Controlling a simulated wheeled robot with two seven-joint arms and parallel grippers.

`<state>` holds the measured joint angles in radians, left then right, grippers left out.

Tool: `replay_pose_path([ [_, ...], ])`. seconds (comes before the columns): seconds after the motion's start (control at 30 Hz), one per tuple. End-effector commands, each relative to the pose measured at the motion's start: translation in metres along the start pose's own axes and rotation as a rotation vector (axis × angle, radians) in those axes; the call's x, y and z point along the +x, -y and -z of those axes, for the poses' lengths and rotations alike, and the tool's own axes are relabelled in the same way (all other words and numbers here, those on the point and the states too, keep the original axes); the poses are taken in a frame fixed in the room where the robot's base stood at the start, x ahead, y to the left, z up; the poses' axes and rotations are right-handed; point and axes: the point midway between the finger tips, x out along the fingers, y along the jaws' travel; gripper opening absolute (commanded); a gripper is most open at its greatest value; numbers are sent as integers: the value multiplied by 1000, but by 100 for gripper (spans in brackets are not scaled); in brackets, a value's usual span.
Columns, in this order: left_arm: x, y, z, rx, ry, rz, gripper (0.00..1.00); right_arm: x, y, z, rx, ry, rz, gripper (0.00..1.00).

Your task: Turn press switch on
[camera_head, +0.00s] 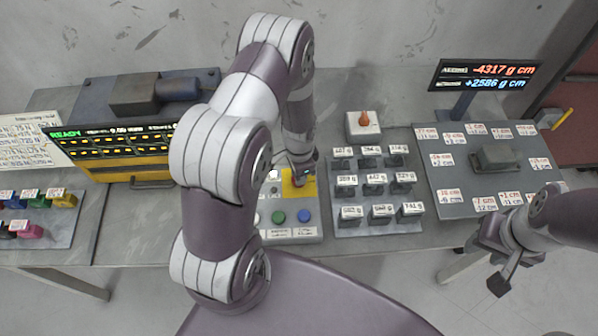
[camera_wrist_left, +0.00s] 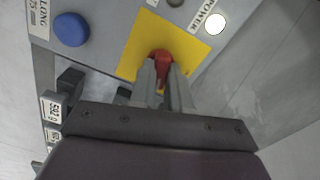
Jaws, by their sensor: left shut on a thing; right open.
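The control panel (camera_head: 295,236) stands mid-table with a yellow plate (camera_head: 305,186). In the left wrist view, a red switch knob (camera_wrist_left: 160,60) sits on the yellow plate (camera_wrist_left: 141,42), beside a round white light (camera_wrist_left: 215,24) and a "POWER" label. My left gripper (camera_wrist_left: 164,72) has its fingers closed on the red knob. In the head view, the left gripper (camera_head: 303,178) reaches down over the plate, and the knob is mostly hidden. My right gripper (camera_head: 492,262) is open and empty, off the table's front edge at the right.
Green (camera_head: 278,217) and blue (camera_head: 305,215) buttons lie on the panel's front part. A rack of labelled weights (camera_head: 376,190) stands to its right. A white box with an orange knob (camera_head: 364,122) is behind. A lit display (camera_head: 484,77) reads -4317 and +2586 g cm.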

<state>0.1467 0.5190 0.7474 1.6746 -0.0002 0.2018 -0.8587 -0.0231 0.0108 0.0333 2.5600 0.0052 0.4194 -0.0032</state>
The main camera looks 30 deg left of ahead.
Motion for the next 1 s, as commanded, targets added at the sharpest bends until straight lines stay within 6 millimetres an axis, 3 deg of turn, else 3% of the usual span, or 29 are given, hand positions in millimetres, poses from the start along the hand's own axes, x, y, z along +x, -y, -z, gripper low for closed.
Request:
replay_pose_path([
  [0.4, -1, 2, 1, 253, -3, 4, 0, -2, 0, 0, 0, 0, 0, 43],
  [1.0, -2, 2, 1, 326, -3, 5, 0, -2, 0, 0, 0, 0, 0, 43],
])
